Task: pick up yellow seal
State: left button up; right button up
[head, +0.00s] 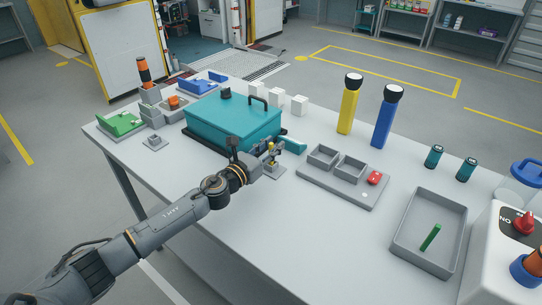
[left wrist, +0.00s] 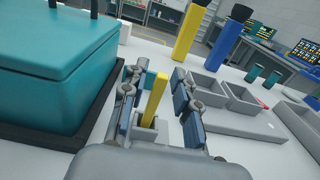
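The yellow seal (left wrist: 154,99) is a slim upright bar standing in a small grey holder (left wrist: 146,133) in the left wrist view. My left gripper (left wrist: 159,74) is open, with one finger on each side of the seal. Gaps show between the seal and both fingers. In the head view the left gripper (head: 271,150) is low over the table, just right of the teal box, and mostly hides the seal. My right gripper is not in view.
The teal box (head: 232,127) on a black base is close on the left. A grey two-compartment tray (head: 345,188) with a red item is on the right. Yellow (head: 348,108) and blue (head: 385,120) flashlights stand behind. A grey bin (head: 404,247) holds a green stick.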

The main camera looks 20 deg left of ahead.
pick_arm(q)
grip_shut()
jog(key=shift+r, duration=0.1)
